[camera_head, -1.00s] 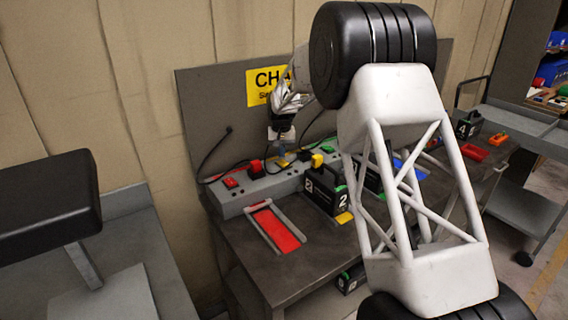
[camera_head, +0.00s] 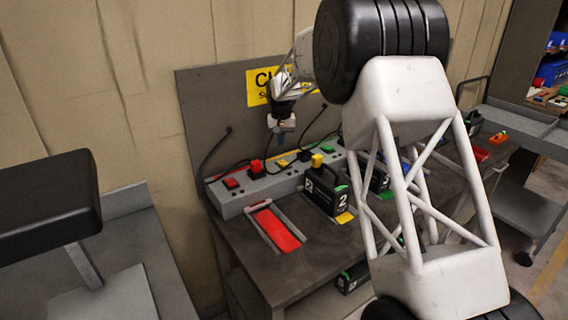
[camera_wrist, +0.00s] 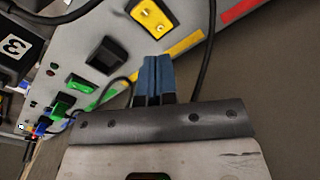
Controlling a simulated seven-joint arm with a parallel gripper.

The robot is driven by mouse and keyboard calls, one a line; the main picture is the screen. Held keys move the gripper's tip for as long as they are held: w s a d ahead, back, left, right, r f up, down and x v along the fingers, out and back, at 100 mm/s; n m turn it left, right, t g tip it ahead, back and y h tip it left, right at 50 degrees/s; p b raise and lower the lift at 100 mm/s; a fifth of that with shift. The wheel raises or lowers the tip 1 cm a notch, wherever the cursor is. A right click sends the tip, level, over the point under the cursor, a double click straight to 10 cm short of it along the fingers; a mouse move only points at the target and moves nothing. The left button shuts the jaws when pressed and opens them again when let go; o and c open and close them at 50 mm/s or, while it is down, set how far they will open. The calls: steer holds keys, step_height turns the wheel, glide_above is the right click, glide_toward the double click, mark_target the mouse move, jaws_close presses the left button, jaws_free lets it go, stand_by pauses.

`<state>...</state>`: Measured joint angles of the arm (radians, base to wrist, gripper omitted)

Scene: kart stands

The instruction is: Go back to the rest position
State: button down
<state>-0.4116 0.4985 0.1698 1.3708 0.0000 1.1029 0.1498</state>
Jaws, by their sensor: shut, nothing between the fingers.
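My gripper (camera_head: 281,127) hangs above the back of the charging bench, in front of the grey back panel (camera_head: 215,100) and below the yellow sign (camera_head: 258,88). It is shut and empty. In the wrist view its blue fingers (camera_wrist: 155,80) are pressed together over the grey charger strip (camera_wrist: 115,28). A yellow socket (camera_wrist: 152,14), a black socket (camera_wrist: 104,53) and a green button (camera_wrist: 80,84) show there. My arm hides part of the bench's right side in the head view.
A black battery marked 2 (camera_head: 325,191) stands on the bench, with a yellow plug on top. The red bay (camera_head: 277,229) to its left is empty. Black cables (camera_head: 213,153) hang from the panel. A cart (camera_head: 528,210) stands at right, and a grey table (camera_head: 140,235) at left.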

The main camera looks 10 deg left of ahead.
steer(key=shift+r, duration=0.1)
steer(key=s+d+r+m, duration=0.1)
steer(key=s+d+r, duration=0.4)
steer(key=s+d, duration=0.4)
steer(key=s+d+r+t, duration=0.1)
steer(key=s+d+r, duration=0.5)
steer(key=s+d, duration=0.2)
steer(key=s+d+r+m, duration=0.1)
steer(key=s+d+r, duration=0.4)
steer(key=s+d, duration=0.4)
steer(key=s+d+f, duration=0.2)
steer(key=s+d, duration=0.2)
steer(key=s, duration=0.7)
steer(key=s+d+f+t, duration=0.1)
steer(key=s+d, duration=0.4)
steer(key=s, duration=0.7)
steer(key=s+d+f+m, duration=0.1)
steer(key=s+d+f, duration=0.2)
steer(key=s, duration=0.9)
steer(key=shift+d+f+t, duration=0.15)
steer(key=shift+d+t, duration=0.15)
steer(key=shift+d, duration=0.65)
